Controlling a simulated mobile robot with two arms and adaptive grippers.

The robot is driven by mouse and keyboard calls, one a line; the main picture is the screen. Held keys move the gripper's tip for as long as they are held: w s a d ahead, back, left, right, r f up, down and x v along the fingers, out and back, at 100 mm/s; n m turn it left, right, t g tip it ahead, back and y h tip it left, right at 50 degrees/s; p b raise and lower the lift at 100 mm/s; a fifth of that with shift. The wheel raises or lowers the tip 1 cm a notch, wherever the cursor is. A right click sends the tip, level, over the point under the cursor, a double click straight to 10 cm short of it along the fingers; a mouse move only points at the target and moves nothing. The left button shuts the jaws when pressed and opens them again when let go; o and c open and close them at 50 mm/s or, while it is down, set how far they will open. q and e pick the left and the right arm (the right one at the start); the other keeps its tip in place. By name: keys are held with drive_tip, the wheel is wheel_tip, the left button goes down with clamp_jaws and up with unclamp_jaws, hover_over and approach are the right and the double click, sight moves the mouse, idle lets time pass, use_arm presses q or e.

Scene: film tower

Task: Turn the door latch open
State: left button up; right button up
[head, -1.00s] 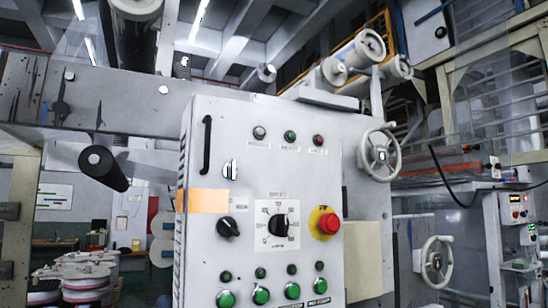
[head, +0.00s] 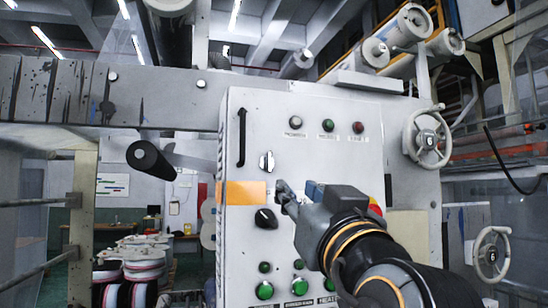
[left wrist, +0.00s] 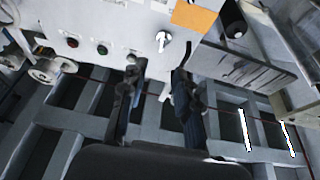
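The door latch (head: 267,161) is a small silver turn handle on the upper left part of the grey cabinet door (head: 300,150), just above an orange label. In the left wrist view the latch (left wrist: 163,40) shows beyond the fingertips, between and in front of them. My left gripper (head: 295,190) is to the lower right of the latch in the head view, in front of the panel. In the left wrist view the left gripper (left wrist: 157,76) has its two fingers apart, with nothing between them. It looks apart from the latch. My right gripper is not in view.
A black pull handle (head: 241,138) is on the door's upper left. A black knob (head: 265,218) and green buttons (head: 265,290) are below the latch. Lamps (head: 327,125) are above. My arm hides the central dial and most of the red stop button.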

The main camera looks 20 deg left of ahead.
use_arm(q)
drive_tip(key=r, duration=0.1)
drive_tip(key=p, duration=0.8)
approach(270, 156)
drive_tip(key=shift+y, duration=0.3)
drive_tip(key=x, duration=0.7)
drive_tip(key=shift+w+r, duration=0.15)
drive_tip(key=shift+w, duration=0.1)
drive_tip(key=shift+w+a, duration=0.3)
drive_tip(key=shift+w, duration=0.2)
drive_tip(key=shift+c, duration=0.4)
clamp_jaws()
